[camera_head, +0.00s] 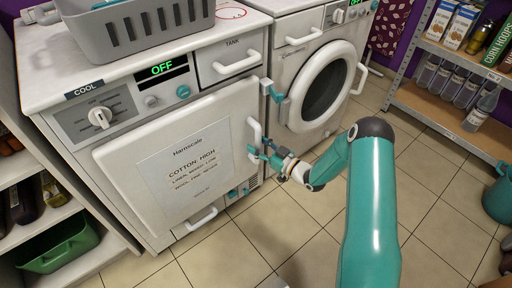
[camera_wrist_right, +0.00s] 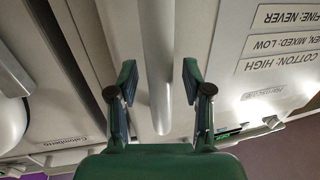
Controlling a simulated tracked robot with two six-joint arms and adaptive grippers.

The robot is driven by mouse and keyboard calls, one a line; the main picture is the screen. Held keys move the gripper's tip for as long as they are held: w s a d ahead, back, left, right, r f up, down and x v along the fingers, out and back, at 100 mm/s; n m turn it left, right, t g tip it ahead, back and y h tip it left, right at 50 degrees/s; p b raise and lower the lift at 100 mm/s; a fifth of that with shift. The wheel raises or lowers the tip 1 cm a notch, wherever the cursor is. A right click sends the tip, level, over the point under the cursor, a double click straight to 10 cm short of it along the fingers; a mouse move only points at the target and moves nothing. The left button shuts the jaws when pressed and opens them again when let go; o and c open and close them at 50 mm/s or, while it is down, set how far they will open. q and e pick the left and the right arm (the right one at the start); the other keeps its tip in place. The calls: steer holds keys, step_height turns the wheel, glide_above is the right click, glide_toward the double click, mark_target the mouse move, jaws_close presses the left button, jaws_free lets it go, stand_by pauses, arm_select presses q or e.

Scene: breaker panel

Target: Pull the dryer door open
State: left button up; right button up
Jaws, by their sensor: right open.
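The dryer (camera_head: 75,120) is the left machine, with a square white door (camera_head: 120,165) that looks shut and bears a printed label. The door's upright white handle (camera_head: 254,135) is near its right edge. My right gripper (camera_head: 262,151) is at the lower part of this handle. In the right wrist view, the handle (camera_wrist_right: 155,45) runs between the two spread fingers of my open gripper (camera_wrist_right: 158,80), with a visible gap on each side. Whether a finger touches the handle elsewhere is hard to tell. My left gripper is not in view.
A washing machine (camera_head: 290,65) with a round door stands close on the right. A grey basket (camera_head: 135,30) sits on the dryer. Shelves stand at the left and the far right (camera_head: 440,115). A green tub (camera_head: 60,245) is low at the left. The tiled floor (camera_head: 270,225) ahead is clear.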

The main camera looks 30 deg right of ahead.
jaws_close()
